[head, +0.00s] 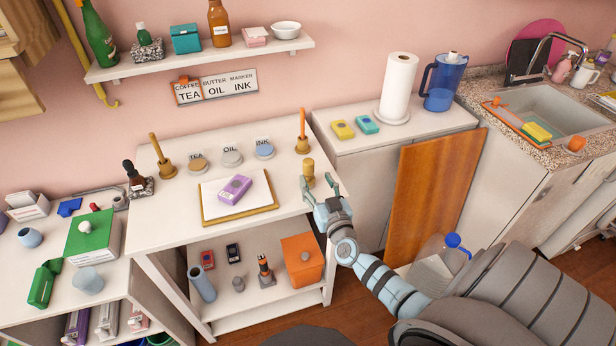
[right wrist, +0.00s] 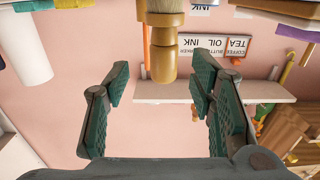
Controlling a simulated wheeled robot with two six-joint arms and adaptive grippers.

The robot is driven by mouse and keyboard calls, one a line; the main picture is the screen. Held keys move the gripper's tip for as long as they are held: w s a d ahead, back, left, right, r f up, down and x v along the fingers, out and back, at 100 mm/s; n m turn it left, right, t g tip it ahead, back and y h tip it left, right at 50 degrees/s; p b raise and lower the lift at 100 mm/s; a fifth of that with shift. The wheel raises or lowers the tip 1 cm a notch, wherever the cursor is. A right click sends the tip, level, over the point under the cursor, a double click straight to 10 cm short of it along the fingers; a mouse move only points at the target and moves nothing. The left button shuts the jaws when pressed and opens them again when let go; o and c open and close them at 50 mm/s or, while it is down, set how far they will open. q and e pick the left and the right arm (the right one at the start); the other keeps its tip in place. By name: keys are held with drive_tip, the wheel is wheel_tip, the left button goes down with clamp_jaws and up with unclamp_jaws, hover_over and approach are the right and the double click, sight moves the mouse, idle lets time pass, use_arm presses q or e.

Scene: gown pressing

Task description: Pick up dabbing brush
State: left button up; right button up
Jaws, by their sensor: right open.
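The dabbing brush (head: 308,171) has a turned wooden handle and stands upright near the right edge of the white work table (head: 285,190). My right gripper (head: 321,188) is open just in front of it, low at the table's right edge. In the right wrist view, which is upside down, the brush (right wrist: 165,42) shows its pale bristles and wooden handle. There it lies ahead, between the lines of the two open fingers (right wrist: 160,72), with clear space around it. I see no contact. My left gripper is not in view.
A wooden tray (head: 205,221) with a white sheet and purple block lies left of the brush. An orange-handled tool (head: 302,125) stands in a brass holder behind it. Lidded pots (head: 231,158) line the back. A brown panel (head: 432,190) stands to the right.

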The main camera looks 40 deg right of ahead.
sight(310, 171)
drive_tip(key=x, duration=0.2)
drive_tip(key=b+x, duration=0.1)
drive_tip(key=x, duration=0.1)
drive_tip(key=b+x, duration=0.1)
drive_tip(key=x, duration=0.1)
drive_tip(key=shift+w+a+r, duration=0.1)
drive_tip(key=shift+a+r, duration=0.05)
drive_tip(key=shift+r, duration=0.1)
drive_tip(key=shift+w+r, duration=0.1)
drive_tip(key=shift+w, duration=0.05)
clamp_jaws()
